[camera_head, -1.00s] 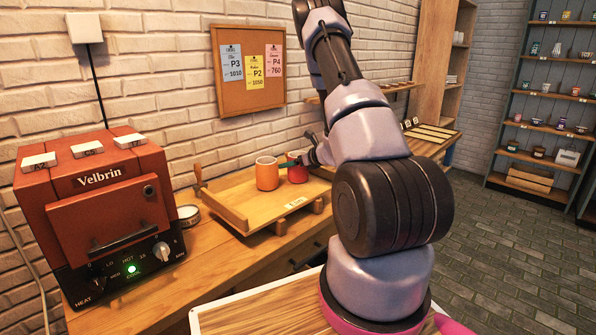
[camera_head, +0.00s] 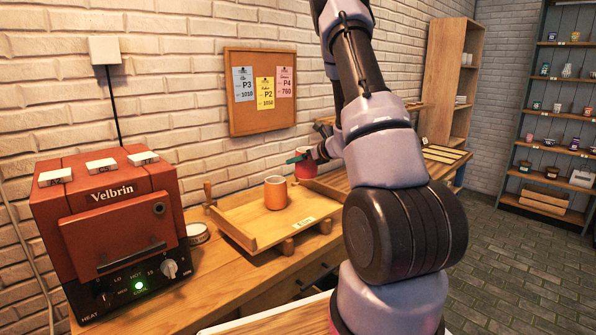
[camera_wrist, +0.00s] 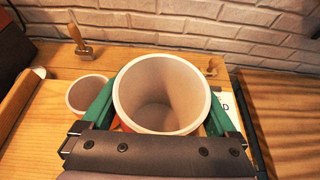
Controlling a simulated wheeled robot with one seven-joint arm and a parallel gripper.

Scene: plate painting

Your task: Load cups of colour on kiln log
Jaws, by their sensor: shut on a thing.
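My gripper (camera_head: 301,158) is shut on a red cup (camera_head: 306,167), above the far right part of a wooden tray. In the wrist view the cup (camera_wrist: 165,90) fills the space between the green fingers, with its pale empty inside facing the camera. An orange cup (camera_head: 276,193) stands upright on the wooden tray (camera_head: 238,214); it also shows in the wrist view (camera_wrist: 86,96), left of the held cup. A red kiln (camera_head: 112,225) labelled Velbrin stands at the left with its front door shut and a green light lit.
A small round tin (camera_head: 198,233) sits between kiln and tray. A cork board (camera_head: 261,92) with three cards, P3, P2 and P4, hangs on the brick wall. Dark shelves (camera_head: 560,130) with small pots stand at the far right. The bench (camera_head: 225,275) in front of the tray is clear.

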